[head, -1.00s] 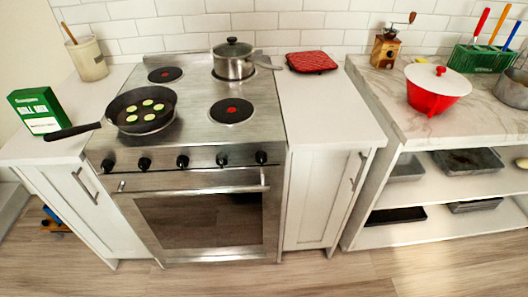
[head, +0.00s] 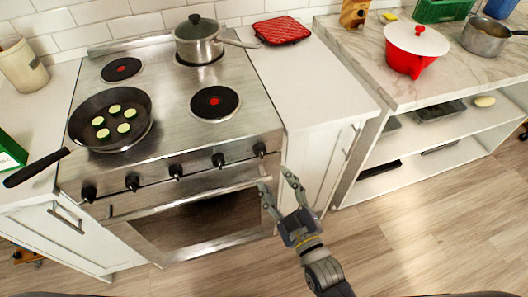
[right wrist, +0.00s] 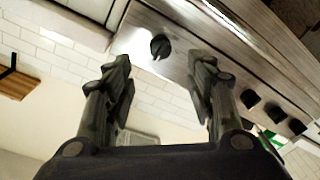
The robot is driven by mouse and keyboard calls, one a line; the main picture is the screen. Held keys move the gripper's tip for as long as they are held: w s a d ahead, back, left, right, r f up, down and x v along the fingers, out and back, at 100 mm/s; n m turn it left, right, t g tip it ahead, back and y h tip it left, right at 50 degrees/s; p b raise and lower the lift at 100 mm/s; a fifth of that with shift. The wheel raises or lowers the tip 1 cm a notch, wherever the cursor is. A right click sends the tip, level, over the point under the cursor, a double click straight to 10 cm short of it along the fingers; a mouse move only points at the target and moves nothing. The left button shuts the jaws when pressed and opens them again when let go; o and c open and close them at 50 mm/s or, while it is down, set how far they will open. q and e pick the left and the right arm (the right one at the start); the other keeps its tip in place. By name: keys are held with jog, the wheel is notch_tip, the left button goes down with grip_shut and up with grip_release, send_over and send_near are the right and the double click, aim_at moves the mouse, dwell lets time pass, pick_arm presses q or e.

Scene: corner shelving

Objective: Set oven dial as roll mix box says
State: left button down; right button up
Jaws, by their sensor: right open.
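The stove front (head: 190,172) carries a row of several black dials; the rightmost dial (head: 260,149) is nearest my right gripper (head: 274,180). That gripper is open and empty, just below and right of this dial and apart from it. In the right wrist view a black dial (right wrist: 160,46) appears between and beyond the open fingertips (right wrist: 160,72), with a row of other dials at right. The green box (head: 10,152), likely the roll mix box, is cut off at the left edge, and its print is too small to read. My left gripper is not in view.
A pan (head: 112,115) with green slices stands on the front left burner, its handle sticking out left. A lidded pot (head: 196,44) stands at the back. The oven door handle (head: 180,196) runs below the dials. The counter right of the stove is clear in front of a red pad (head: 282,32).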

aim_at(260, 151)
jog(key=p+x, duration=0.1)
jog(key=x, duration=0.9)
jog(key=shift+s, duration=0.1)
jog(key=shift+c, duration=0.2)
jog(key=c, duration=1)
